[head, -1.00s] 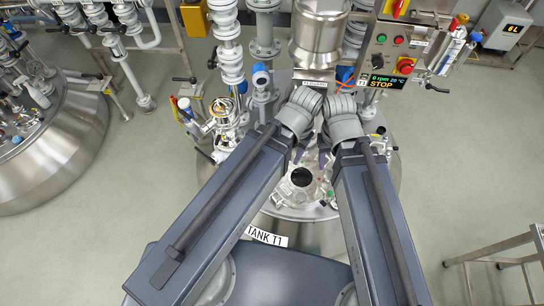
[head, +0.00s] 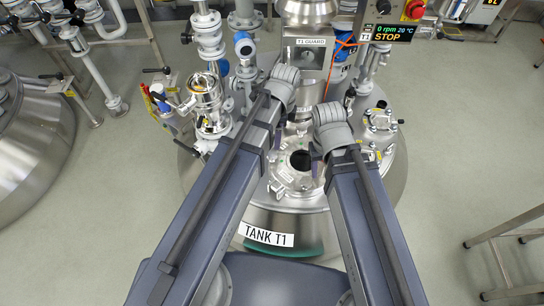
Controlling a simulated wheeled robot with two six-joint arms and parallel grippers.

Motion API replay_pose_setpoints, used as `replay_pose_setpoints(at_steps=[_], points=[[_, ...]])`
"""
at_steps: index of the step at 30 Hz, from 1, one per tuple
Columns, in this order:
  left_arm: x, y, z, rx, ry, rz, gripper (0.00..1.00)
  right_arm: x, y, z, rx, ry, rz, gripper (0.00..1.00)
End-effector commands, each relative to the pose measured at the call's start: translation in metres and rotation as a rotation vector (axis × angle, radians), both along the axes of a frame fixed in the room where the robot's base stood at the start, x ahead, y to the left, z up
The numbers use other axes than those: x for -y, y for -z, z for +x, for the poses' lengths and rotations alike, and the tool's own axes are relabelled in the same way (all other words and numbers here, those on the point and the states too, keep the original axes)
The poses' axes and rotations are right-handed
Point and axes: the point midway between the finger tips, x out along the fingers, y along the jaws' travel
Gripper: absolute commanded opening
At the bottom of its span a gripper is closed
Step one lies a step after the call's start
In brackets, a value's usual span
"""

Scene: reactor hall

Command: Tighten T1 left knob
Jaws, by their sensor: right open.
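Tank T1 (head: 350,205) stands in front of me, with its white "TANK T1" label (head: 266,235) on the near side. On its lid a round metal port (head: 294,179) with a dark centre shows between my forearms. Small fittings sit around its rim; I cannot make out which is the left knob, and my arms hide part of the lid. My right gripper (head: 316,160) is open just right of the port, with its fingers partly hidden by its wrist. My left gripper (head: 283,138) is behind and left of the port, mostly hidden by its own wrist; its jaw state is unclear.
The steel drive housing (head: 306,58), marked T1 GUARD, stands behind the port. A control display (head: 387,33) reads 0 rpm, 20 °C, STOP. Pipes and a valve assembly (head: 205,98) rise at left. A metal frame (head: 505,240) stands at right; the floor before it is clear.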

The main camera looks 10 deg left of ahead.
Motion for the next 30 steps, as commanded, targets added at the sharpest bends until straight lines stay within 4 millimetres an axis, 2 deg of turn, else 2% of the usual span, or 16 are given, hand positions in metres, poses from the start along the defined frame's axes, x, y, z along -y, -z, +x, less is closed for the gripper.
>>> replay_pose_setpoints(at_steps=[1, 3, 9, 12, 15, 19, 26, 30], points=[[-0.004, 0.039, 0.013, -0.002, 0.085, -0.006, 0.88, 0.0, 0.039, 0.0, 0.0, 0.0, 0.0, 0.5], [-0.009, 0.064, 0.025, -0.004, 0.218, -0.014, 0.88, 0.0, 0.064, 0.0, 0.0, 0.0, 0.0, 0.5], [-0.023, 0.126, 0.054, -0.007, 0.56, -0.034, 0.88, 0.0, 0.125, 0.0, 0.0, 0.0, 0.0, 0.5], [-0.029, 0.147, 0.065, -0.007, 0.694, -0.04, 0.88, 0.0, 0.147, 0.0, 0.0, 0.0, 0.0, 0.5], [-0.034, 0.161, 0.072, -0.006, 0.794, -0.045, 0.88, 0.0, 0.161, 0.0, 0.0, 0.0, 0.0, 0.5], [-0.038, 0.17, 0.077, -0.004, 0.871, -0.047, 0.88, 0.0, 0.169, 0.0, 0.0, 0.0, 0.0, 0.5], [-0.039, 0.171, 0.078, -0.004, 0.901, -0.048, 0.88, 0.0, 0.171, 0.0, 0.0, 0.0, 0.0, 0.5], [-0.039, 0.184, 0.078, -0.004, 0.9, -0.048, 0.88, 0.0, 0.184, 0.0, 0.0, 0.0, 0.0, 0.5]])
